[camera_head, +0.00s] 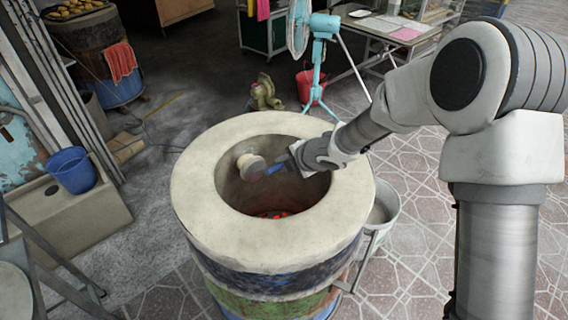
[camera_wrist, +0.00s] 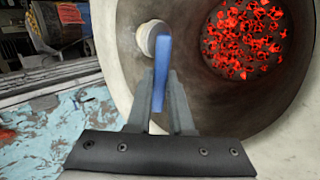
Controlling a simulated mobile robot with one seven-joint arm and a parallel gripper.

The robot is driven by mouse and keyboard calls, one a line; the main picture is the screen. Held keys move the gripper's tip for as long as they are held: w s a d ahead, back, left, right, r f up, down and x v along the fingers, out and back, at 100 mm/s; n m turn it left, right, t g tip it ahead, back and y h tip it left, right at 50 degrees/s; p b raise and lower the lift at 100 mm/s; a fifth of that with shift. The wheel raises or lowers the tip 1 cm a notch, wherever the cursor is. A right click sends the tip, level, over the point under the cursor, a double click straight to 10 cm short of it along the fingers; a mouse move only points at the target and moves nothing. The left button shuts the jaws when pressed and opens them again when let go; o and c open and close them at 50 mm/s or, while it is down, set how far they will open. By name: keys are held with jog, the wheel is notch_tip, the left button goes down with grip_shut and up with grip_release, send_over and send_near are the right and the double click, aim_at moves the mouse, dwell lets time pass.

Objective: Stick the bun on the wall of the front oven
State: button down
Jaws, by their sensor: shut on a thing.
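The front oven (camera_head: 270,250) is a barrel with a thick pale rim and an open mouth in the head view; its inner wall also shows in the wrist view (camera_wrist: 122,62). My gripper (camera_head: 287,162) reaches into the mouth from the right. In the wrist view its fingers (camera_wrist: 162,95) are shut on a blue handle (camera_wrist: 162,65). At the handle's far end is a round tan pad (camera_head: 257,169), with the pale bun (camera_head: 243,160) on its left side, close to the oven's left inner wall. I cannot tell whether the bun touches the wall.
Red glowing coals (camera_wrist: 243,38) lie at the oven's bottom. A metal bucket (camera_head: 383,212) stands at its right. A blue bucket (camera_head: 72,170) sits on a ledge at left. A second barrel oven (camera_head: 105,60) with buns on top, a turquoise fan (camera_head: 318,50) and a table are behind.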

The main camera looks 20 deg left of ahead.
dwell(0.4)
jog(key=shift+s+d+b, duration=0.25)
jog(key=shift+s+d, duration=0.1)
jog(key=shift+d, duration=0.3)
jog(key=shift+s+d+b, duration=0.3)
jog(key=shift+d, duration=0.35)
jog(key=shift+s+d+b, duration=0.25)
jog(key=shift+s+d, duration=0.1)
jog(key=shift+d, duration=0.3)
notch_tip(320, 180, up, 20)
jog(key=d+p, duration=0.1)
jog(key=p, duration=1.7)
jog(key=shift+s+d+p, duration=0.35)
jog(key=shift+s+d, duration=0.05)
jog(key=shift+s, duration=0.05)
